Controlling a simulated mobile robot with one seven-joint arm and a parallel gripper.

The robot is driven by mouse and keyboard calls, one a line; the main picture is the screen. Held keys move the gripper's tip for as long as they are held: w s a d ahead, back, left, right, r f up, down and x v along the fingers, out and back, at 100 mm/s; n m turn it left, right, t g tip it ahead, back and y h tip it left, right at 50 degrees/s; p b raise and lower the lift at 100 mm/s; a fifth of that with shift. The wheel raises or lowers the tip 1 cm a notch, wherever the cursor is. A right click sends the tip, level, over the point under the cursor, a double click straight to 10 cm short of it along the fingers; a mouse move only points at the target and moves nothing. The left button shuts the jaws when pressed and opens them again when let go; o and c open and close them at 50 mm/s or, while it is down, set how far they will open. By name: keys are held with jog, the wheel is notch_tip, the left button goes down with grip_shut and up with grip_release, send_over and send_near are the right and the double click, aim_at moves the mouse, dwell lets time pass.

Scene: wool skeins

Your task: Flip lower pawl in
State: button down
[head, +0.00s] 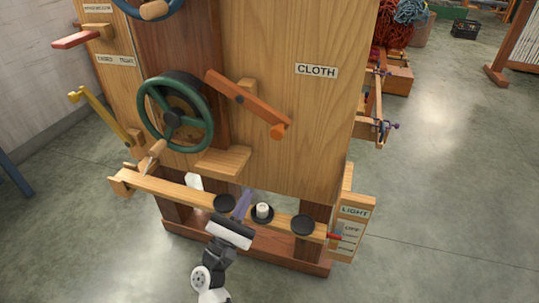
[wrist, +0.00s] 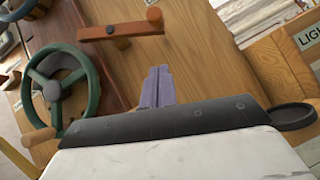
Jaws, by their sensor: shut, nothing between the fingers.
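An orange pivoted bar (head: 248,105) with a round knob sits on the wooden front, right of the green handwheel (head: 175,118). Nothing in view is marked as a pawl; this bar may be the lower one, but I cannot tell for sure. The bar slants down to the right, its upper left end near the wheel rim. It also shows in the wrist view (wrist: 118,31), beside the green wheel (wrist: 62,92). My gripper (head: 246,194) has purple fingers, which also show in the wrist view (wrist: 158,75). They are shut and empty, below the bar and apart from it.
A wooden rail (head: 172,187) with dark round cups and a white candle-like piece (head: 262,210) crosses low, close to my gripper. A small wooden ledge (head: 223,161) juts out above it. A yellow lever (head: 102,115) stands left. A LIGHT panel (head: 352,213) stands right.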

jog(key=shift+d, duration=0.1)
jog(key=s+r+p+x, duration=0.1)
jog(key=p+x, duration=0.4)
jog(key=x, duration=0.7)
jog(key=shift+d+r+p, duration=0.15)
jog(key=shift+r+p, duration=0.25)
jog(key=shift+r, duration=0.4)
jog(key=shift+s, duration=0.15)
jog(key=s+d+r+n+t+y+b, duration=0.1)
jog(key=d+r+n+t+y, duration=0.2)
jog(key=r+n+y, duration=0.3)
jog(key=shift+d+n+t+y, duration=0.25)
jog(key=shift+n+t+y, duration=0.25)
jog(key=shift+n, duration=1.2)
jog(key=shift+s+r, duration=0.1)
jog(key=shift+r, duration=0.1)
